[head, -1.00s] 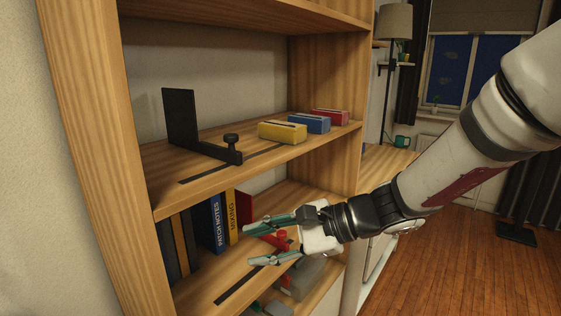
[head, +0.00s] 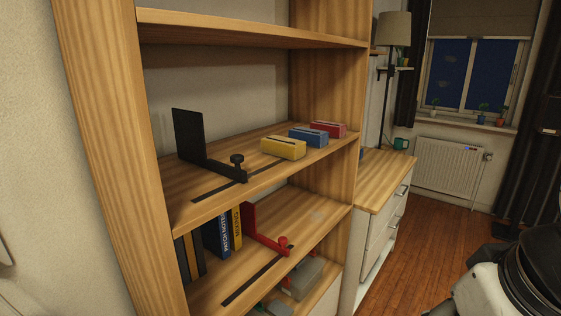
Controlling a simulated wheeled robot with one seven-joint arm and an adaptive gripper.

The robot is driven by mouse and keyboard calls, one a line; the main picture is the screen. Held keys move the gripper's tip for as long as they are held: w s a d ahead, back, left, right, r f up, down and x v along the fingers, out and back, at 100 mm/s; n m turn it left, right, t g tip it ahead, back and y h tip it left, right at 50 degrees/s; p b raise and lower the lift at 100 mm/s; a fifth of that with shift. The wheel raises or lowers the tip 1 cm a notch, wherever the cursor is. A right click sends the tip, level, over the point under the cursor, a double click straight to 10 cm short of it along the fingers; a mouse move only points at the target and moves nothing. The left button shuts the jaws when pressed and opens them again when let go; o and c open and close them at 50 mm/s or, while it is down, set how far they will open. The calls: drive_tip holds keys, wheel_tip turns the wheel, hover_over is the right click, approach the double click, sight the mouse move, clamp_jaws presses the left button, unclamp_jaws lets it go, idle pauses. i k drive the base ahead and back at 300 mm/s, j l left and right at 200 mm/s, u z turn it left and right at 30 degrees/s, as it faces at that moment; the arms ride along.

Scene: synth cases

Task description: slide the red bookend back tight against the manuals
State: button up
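The red bookend (head: 249,221) stands on the middle shelf, its plate upright and its foot reaching forward to a red knob (head: 284,241). The manuals stand to its left: a yellow one (head: 236,227) nearest the plate, then a blue one (head: 223,239), then darker ones (head: 190,258) partly behind the shelf's side panel. The plate is right beside the yellow manual; I cannot tell whether they touch. My gripper is out of the picture; only part of my arm shows at the lower right, away from the shelf.
On the shelf above are a black bookend (head: 188,137) and yellow (head: 284,147), blue (head: 308,137) and red (head: 328,129) boxes. A dark slot (head: 255,280) runs along the middle shelf's front. Right of the red bookend this shelf is clear. A wooden cabinet (head: 385,175) stands to the right.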

sight(248, 209)
drive_tip(key=i+z, duration=0.25)
drive_tip(key=i, duration=0.25)
drive_tip(key=i+j+z, duration=0.25)
drive_tip(key=i, duration=0.2)
drive_tip(key=l, duration=0.1)
